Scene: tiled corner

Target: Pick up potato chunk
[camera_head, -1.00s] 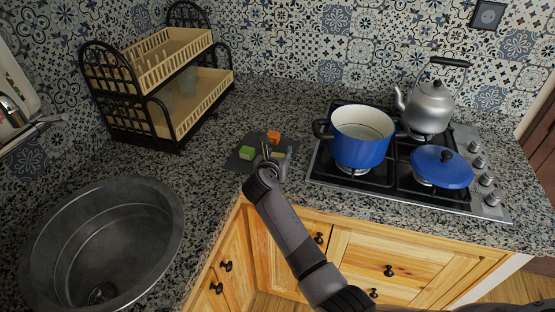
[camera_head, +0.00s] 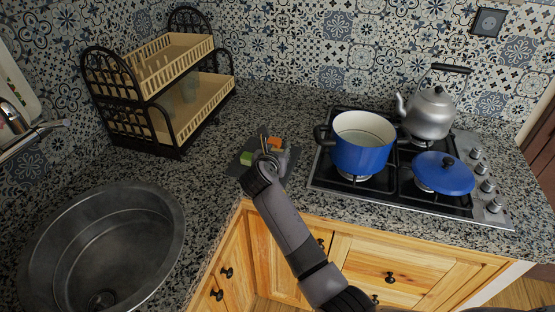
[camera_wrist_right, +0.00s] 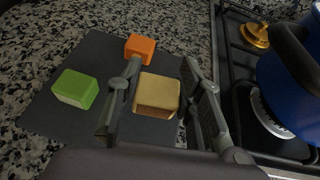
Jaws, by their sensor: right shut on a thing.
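The potato chunk (camera_wrist_right: 157,95) is a yellow-tan block with rounded edges, seen in the right wrist view. It sits over the dark cutting board (camera_wrist_right: 75,65), between the fingers of my right gripper (camera_wrist_right: 160,108). The right gripper is shut on it, with a finger along each side. I cannot tell whether the chunk touches the board. In the head view my right gripper (camera_head: 270,160) is over the board and mostly hides the chunk. My left gripper is not in view.
A green chunk (camera_wrist_right: 75,88) and an orange chunk (camera_wrist_right: 140,48) lie on the board beside the gripper. A blue pot (camera_head: 362,150) stands on the stove just right. A kettle (camera_head: 430,110), a blue lid (camera_head: 443,173), a dish rack (camera_head: 165,95) and a sink (camera_head: 105,245) stand around.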

